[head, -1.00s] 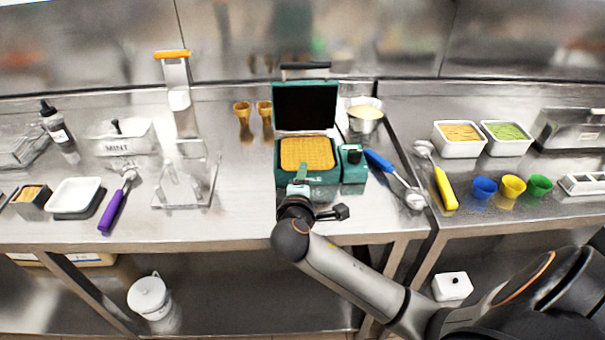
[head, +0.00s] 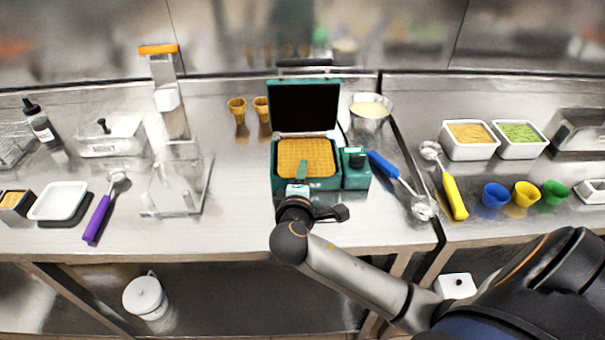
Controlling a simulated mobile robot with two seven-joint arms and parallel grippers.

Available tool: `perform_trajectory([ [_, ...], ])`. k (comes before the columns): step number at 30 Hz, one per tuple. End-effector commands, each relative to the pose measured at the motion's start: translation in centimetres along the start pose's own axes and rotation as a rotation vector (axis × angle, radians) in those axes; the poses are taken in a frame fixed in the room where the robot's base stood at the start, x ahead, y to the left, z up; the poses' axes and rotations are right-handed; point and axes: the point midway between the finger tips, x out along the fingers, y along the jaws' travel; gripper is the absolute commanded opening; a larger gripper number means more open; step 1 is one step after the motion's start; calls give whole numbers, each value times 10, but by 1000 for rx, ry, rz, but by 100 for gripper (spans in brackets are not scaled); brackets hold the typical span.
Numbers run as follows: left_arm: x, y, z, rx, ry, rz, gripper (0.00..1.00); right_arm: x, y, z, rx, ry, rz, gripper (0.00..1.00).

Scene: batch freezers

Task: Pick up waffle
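The golden square waffle (head: 306,153) lies flat in the open green waffle maker (head: 277,172), whose dark lid (head: 304,106) stands upright behind it. My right gripper (head: 303,172) is at the front edge of the waffle maker. A narrow green piece at its tip overlaps the front middle of the waffle. I cannot tell whether it touches the waffle, or whether the fingers are open or shut. The wrist hides part of the maker's front. My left gripper is not in view.
A green control box (head: 356,172) adjoins the maker on the right. A blue-handled tool (head: 385,165) and a bowl of batter (head: 370,110) are nearby. Two cones (head: 237,110) stand behind left. A clear stand (head: 178,185) is at left, with free counter between.

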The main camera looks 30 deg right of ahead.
Motion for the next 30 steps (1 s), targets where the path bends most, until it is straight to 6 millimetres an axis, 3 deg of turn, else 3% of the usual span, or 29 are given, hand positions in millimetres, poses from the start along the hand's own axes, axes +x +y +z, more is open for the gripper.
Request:
perform_trajectory([
  [8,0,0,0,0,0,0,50,0,0,0,0,0,0,46],
  [20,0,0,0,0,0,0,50,0,0,0,0,0,0,1],
  [30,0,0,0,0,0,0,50,0,0,0,0,0,-1,0],
])
